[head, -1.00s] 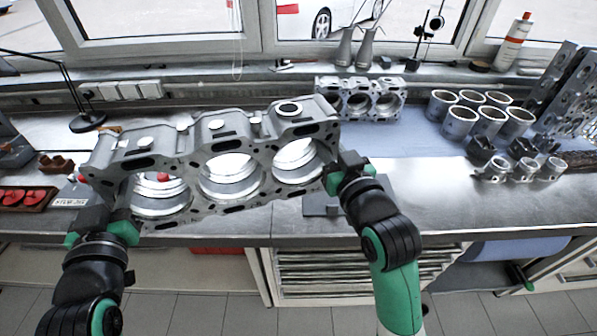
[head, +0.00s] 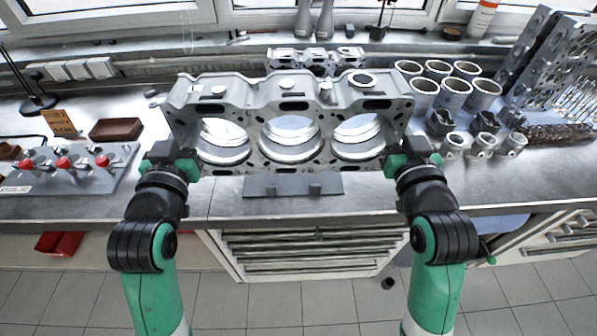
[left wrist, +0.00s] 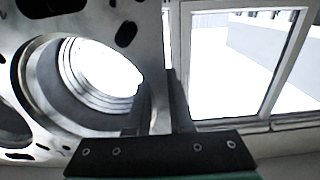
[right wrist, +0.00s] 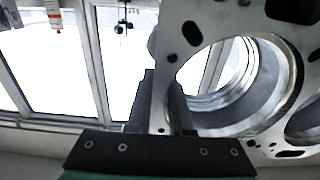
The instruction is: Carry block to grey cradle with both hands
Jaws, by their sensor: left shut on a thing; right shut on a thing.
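The engine block (head: 288,104) is a grey casting with three large round bores facing me. It is held up in the middle of the head view, above the bench. My left gripper (head: 180,160) is shut on its lower left end, and my right gripper (head: 406,160) is shut on its lower right end. The block's face and a bore also show in the left wrist view (left wrist: 125,70) and the right wrist view (right wrist: 190,80). A flat grey piece with small upright tabs, perhaps the cradle (head: 262,187), lies on the bench below the block and is partly hidden by it.
A panel with red knobs (head: 70,168) and a brown tray (head: 116,129) lie at left. Behind the block stands another grey casting (head: 316,58). Cylinder liners (head: 455,92), pistons (head: 484,146) and upright grey racks (head: 550,60) fill the right. The front right bench is bare.

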